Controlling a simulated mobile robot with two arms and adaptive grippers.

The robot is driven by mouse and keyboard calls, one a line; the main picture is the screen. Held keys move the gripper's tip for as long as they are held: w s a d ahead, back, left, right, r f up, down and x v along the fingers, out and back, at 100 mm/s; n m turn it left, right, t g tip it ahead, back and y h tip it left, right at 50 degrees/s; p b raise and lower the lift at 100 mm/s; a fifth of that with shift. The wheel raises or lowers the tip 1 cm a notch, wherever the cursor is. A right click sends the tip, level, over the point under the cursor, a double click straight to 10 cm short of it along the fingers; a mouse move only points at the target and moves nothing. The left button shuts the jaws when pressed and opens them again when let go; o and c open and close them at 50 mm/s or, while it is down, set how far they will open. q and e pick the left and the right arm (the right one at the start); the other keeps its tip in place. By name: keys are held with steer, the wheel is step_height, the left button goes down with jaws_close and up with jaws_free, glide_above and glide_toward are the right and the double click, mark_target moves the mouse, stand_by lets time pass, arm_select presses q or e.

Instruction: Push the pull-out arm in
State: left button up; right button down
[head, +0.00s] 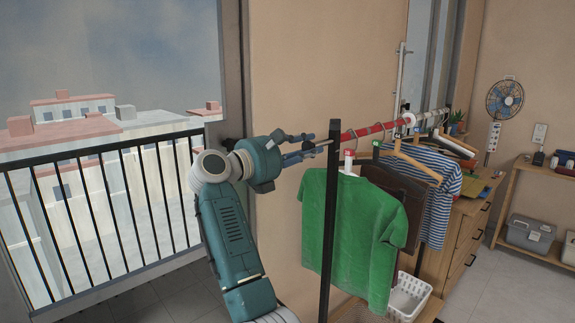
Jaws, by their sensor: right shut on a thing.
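The pull-out arm (362,133) is a red bar running from the white rail (435,116) toward the near end of a clothes rack, past the top of a black post (331,210). My right gripper (322,146) comes in from the left and is shut at the near end of the pull-out arm, just left of the post. The fingers partly hide what they hold. A green T-shirt (345,235) hangs near the post, with a brown garment (385,188) and a striped shirt (432,190) behind it. My left gripper is out of view.
A white basket (408,297) stands low under the clothes. A wooden drawer cabinet (466,238) is behind the rack. A shelf (510,213) with bins is at the right. A balcony railing (110,200) is at the left.

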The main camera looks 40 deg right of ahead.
mark_target(316, 143)
steer(key=shift+w+d+r, duration=0.1)
steer(key=shift+d+r, duration=0.05)
steer(key=shift+d, duration=0.65)
steer(key=shift+w+d+r, duration=0.1)
steer(key=shift+d, duration=0.65)
steer(key=c, duration=1.4)
jaws_free()
steer(key=shift+c, duration=0.2)
steer(key=shift+s+a, duration=0.1)
steer(key=shift+a, duration=0.05)
steer(key=shift+f, duration=0.1)
steer(key=shift+a, duration=0.4)
steer(key=a, duration=1.1)
steer(key=shift+s, duration=0.45)
